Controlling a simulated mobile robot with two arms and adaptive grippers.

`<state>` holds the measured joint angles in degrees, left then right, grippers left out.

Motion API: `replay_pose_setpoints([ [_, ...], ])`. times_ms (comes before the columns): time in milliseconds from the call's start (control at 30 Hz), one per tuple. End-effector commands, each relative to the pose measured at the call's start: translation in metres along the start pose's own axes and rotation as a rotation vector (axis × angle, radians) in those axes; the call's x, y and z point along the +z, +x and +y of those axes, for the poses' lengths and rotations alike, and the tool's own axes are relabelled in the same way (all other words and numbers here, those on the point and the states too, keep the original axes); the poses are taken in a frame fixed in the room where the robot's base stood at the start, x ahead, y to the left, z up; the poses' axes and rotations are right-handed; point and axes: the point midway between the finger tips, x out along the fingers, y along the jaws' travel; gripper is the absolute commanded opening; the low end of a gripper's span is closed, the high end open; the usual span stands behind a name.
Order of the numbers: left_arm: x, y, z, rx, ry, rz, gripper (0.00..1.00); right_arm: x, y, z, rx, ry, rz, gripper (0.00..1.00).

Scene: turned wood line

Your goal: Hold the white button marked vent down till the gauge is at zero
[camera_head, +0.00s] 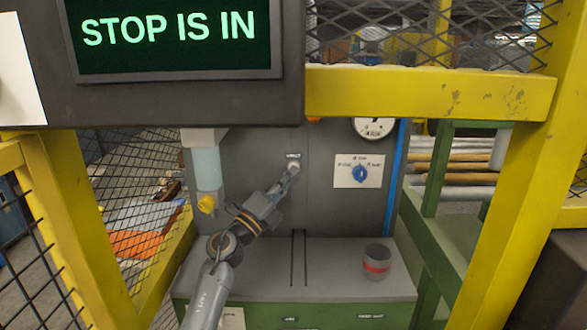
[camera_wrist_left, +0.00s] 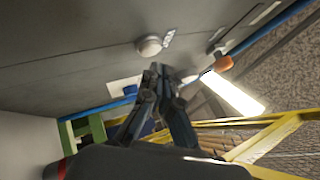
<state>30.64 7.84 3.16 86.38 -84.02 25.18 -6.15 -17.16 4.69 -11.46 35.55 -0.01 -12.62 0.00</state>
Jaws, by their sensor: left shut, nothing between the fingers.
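A white round button sits on the grey panel, under a small label that seems to read vent (camera_head: 293,155). The button (camera_wrist_left: 149,46) shows clearly in the left wrist view, with a small label beside it. My left gripper (camera_head: 291,172) is shut and empty, its tips at the button and partly covering it in the head view. In the left wrist view the fingertips (camera_wrist_left: 160,70) appear just short of the button; I cannot tell whether they touch. The gauge (camera_head: 374,128) is cut off at its top by the yellow beam, and its needle is too small to read. My right gripper is out of view.
A dark screen (camera_head: 168,30) reads STOP IS IN. A blue selector knob (camera_head: 360,174) is right of the button. A clear bowl with a yellow knob (camera_head: 207,204) hangs left. A grey cup with a red band (camera_head: 376,262) stands on the ledge. Yellow posts frame the opening.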

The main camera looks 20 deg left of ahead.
Motion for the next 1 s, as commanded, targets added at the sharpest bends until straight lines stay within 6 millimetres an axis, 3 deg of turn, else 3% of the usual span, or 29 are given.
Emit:
replay_pose_setpoints([
  [1000,0.0056,0.0078,0.0052,-0.001,0.000,0.000,0.00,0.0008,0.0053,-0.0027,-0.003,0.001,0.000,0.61],
])
